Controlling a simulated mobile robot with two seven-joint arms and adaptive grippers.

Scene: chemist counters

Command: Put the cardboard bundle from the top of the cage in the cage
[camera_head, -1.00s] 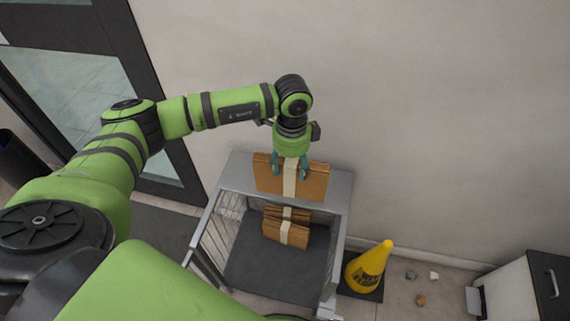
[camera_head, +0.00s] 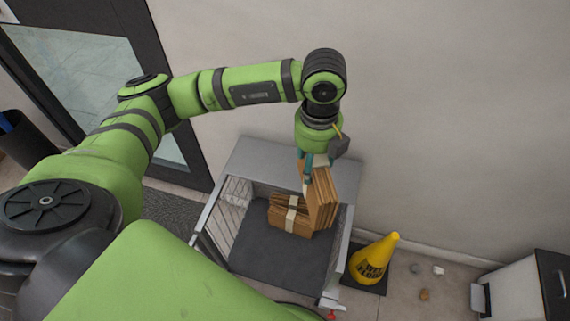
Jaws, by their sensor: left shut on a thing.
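My left gripper (camera_head: 312,161) is shut on a cardboard bundle (camera_head: 321,198), a stack of flat brown cardboard with a pale band. It holds the bundle upright and turned edge-on, in front of the cage's grey top (camera_head: 262,160). The bundle's lower end overlaps the open cage in the picture; I cannot tell how deep it is. The cage (camera_head: 211,222) has wire side walls and a dark floor. Other banded cardboard (camera_head: 290,216) is at the back inside the cage, left of the held bundle. My right gripper is not in view.
A yellow cone (camera_head: 373,259) stands on a dark base just right of the cage. Small litter (camera_head: 424,295) lies on the floor beyond it. A white cabinet (camera_head: 512,293) is at the lower right. A dark bin (camera_head: 22,137) stands at the left near the glass door.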

